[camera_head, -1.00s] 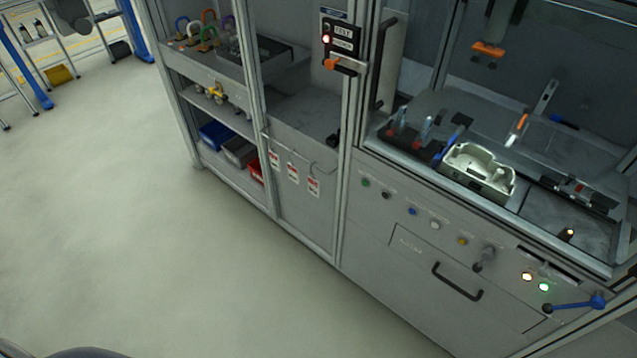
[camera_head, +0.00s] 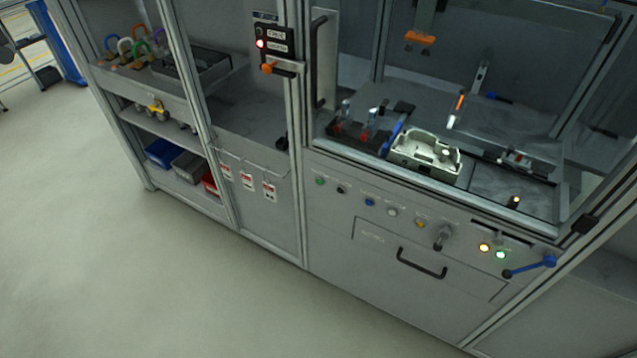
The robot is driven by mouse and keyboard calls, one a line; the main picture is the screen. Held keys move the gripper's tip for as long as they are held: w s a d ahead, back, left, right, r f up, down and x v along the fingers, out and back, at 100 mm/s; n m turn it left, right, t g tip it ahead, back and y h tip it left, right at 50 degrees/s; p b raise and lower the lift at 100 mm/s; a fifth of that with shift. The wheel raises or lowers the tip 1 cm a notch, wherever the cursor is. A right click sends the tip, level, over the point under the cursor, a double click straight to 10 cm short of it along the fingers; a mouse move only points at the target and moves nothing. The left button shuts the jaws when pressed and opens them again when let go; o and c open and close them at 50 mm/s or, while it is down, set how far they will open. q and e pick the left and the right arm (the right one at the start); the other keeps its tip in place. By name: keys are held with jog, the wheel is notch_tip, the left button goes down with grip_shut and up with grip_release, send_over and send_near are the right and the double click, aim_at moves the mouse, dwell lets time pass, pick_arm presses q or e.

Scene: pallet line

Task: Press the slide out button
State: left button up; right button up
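A row of small buttons runs along the grey front panel of the machine: green (camera_head: 320,181), black (camera_head: 341,189), blue (camera_head: 369,202), white (camera_head: 392,211) and yellow (camera_head: 420,223). Their labels are too small to read, so I cannot tell which is the slide out button. Right of them are a key-like switch (camera_head: 441,238), a lit amber lamp (camera_head: 484,247) and a lit green lamp (camera_head: 501,254). A pale cast housing (camera_head: 425,153) sits on the machine bed above the panel. Neither of my grippers is in view.
A black handle (camera_head: 421,265) and a blue lever (camera_head: 533,266) stick out from the machine front. A vertical door handle (camera_head: 321,62) is at the upper left. Shelves with bins (camera_head: 187,165) stand left. The floor (camera_head: 150,280) in front is clear.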

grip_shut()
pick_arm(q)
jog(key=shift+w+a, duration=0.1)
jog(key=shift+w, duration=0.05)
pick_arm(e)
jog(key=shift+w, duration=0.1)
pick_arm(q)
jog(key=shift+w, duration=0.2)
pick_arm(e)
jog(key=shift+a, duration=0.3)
